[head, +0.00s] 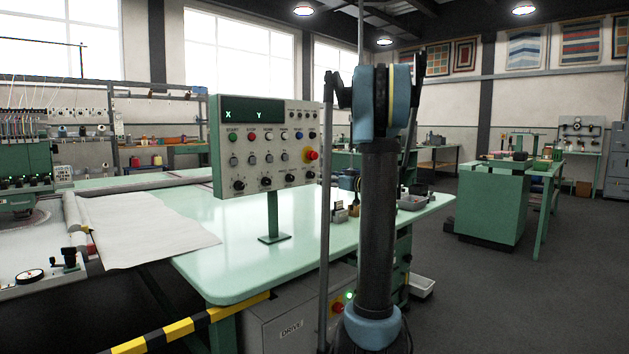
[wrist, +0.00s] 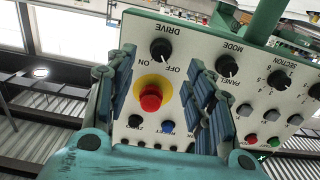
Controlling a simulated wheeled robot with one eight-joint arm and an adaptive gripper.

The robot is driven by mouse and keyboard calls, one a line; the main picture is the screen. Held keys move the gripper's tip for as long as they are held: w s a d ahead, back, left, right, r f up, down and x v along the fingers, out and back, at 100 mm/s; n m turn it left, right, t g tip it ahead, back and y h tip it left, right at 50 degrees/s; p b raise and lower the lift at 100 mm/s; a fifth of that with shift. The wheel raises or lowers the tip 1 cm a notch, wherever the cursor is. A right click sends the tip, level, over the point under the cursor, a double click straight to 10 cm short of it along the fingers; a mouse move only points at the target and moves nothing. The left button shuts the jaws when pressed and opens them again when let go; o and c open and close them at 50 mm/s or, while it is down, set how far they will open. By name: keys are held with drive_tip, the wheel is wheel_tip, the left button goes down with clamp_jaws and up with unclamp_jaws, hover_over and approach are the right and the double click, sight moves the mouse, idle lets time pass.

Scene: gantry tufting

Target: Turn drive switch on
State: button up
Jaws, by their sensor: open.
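The drive switch is a black rotary knob (wrist: 161,49) on the pale control panel (wrist: 195,45), which appears upside down in the wrist view. DRIVE, ON and OFF are printed around it. Which label its pointer faces is too small to tell. In the head view this knob (head: 310,174) is at the panel's lower right, under the red stop button. My gripper (wrist: 162,60) is open and empty, with one blue-padded finger on each side of the line to the knob. I cannot tell whether a fingertip touches the panel. My arm stands right of the panel in the head view.
A red mushroom button (wrist: 151,98) on a yellow ring sits between my fingers, close to the knob. The mode knob (wrist: 227,66) is just right of the right finger. A green table (head: 225,265) carries the panel on a post. A box labelled DRIVE (head: 291,328) stands below.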

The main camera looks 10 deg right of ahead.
sight(313, 175)
drive_tip(key=x, duration=0.8)
drive_tip(key=shift+w+a, duration=0.1)
drive_tip(key=c, duration=1.1)
